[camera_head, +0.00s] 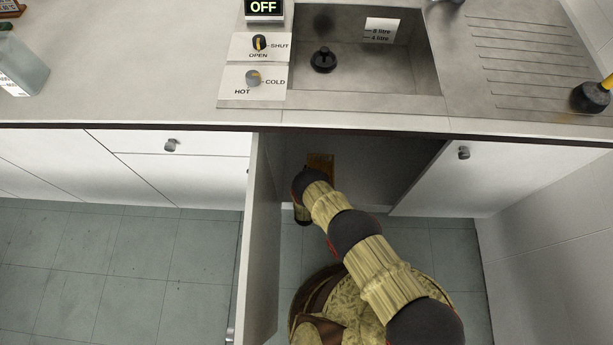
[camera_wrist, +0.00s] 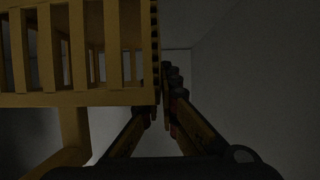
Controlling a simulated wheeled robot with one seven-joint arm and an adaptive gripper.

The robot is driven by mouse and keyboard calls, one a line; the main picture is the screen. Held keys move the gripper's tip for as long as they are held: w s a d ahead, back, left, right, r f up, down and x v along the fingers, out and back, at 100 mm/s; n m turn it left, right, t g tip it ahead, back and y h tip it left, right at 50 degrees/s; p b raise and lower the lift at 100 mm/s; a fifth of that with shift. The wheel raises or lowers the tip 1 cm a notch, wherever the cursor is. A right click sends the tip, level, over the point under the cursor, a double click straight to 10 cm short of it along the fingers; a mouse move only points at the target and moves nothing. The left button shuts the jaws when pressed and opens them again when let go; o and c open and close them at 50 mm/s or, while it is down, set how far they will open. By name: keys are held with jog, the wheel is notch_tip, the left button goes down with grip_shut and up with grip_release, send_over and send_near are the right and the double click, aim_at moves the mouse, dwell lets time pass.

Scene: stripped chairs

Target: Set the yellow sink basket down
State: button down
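The yellow sink basket (camera_wrist: 95,99) fills the upper left of the wrist view, close to the camera, with upright slats and a thick rail. In the head view a small orange-brown part of it (camera_head: 320,163) shows inside the open cupboard under the sink. My gripper (camera_wrist: 160,108) has its fingers close together at the basket's right side edge, one on each side of that edge, and appears shut on it. The left fingertip is hidden behind the basket. In the head view my arm reaches into the cupboard and the fingers are not clear.
The open cupboard door (camera_head: 260,235) stands left of my arm, and a shut door (camera_head: 500,172) is on the right. The sink (camera_head: 362,75) and worktop (camera_head: 140,65) lie above. A plunger (camera_head: 590,97) stands at the right. Tiled floor is clear at the left.

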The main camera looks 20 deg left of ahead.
jog(key=shift+w+a+f+b, duration=0.1)
jog(key=shift+f+b, duration=0.25)
jog(key=shift+f, duration=0.3)
jog(key=shift+w+a+f+b, duration=0.15)
jog(key=shift+f+b, duration=0.15)
jog(key=shift+f, duration=0.35)
jog(key=shift+w+a+f+b, duration=0.1)
jog(key=shift+f+b, duration=0.25)
jog(key=shift+f, duration=0.3)
jog(key=shift+f, duration=0.2)
jog(key=c, duration=2)
grip_release()
jog(key=shift+c, duration=0.2)
